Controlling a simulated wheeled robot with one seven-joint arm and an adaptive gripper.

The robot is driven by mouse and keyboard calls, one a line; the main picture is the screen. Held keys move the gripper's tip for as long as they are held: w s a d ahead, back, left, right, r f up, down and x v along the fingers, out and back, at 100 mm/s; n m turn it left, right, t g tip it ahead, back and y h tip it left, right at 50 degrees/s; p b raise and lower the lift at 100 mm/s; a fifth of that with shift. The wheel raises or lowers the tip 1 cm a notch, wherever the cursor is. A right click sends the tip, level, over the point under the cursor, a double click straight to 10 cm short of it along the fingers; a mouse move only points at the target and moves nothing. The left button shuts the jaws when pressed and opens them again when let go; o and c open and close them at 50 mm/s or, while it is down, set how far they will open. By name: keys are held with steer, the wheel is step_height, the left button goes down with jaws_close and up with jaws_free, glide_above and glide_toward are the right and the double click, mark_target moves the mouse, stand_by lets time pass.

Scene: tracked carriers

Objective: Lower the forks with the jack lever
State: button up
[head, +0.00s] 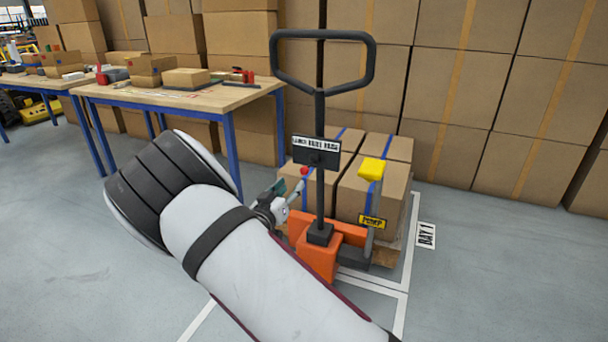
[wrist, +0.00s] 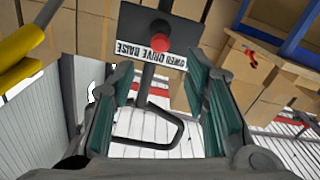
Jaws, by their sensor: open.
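The pallet jack (head: 318,258) has an orange base and a tall dark handle with a loop (head: 370,62) on top. Its LOWER DRIVE RAISE plate (head: 316,152) is on the handle, and also shows upside down in the wrist view (wrist: 150,50). The jack lever's red knob (head: 304,170) is just below the plate. In the wrist view the red knob (wrist: 160,42) appears just beyond the gap between my fingertips. My gripper (head: 279,190) is open and empty, left of and slightly below the knob. Its green-padded fingers (wrist: 160,68) look apart from the knob. The forks are hidden under the load.
A yellow-topped PUMP lever (head: 371,169) stands right of the handle. Strapped cartons (head: 340,190) sit on a pallet behind the jack. A workbench (head: 200,97) with boxes and tools is at the left. Stacked cartons (head: 480,100) line the back. The right floor is clear.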

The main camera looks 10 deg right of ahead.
mark_target(303, 172)
steer(key=b+x, duration=0.2)
steer(key=x, duration=0.8)
steer(key=shift+w+d, duration=0.2)
steer(key=shift+w, duration=0.1)
jaws_close()
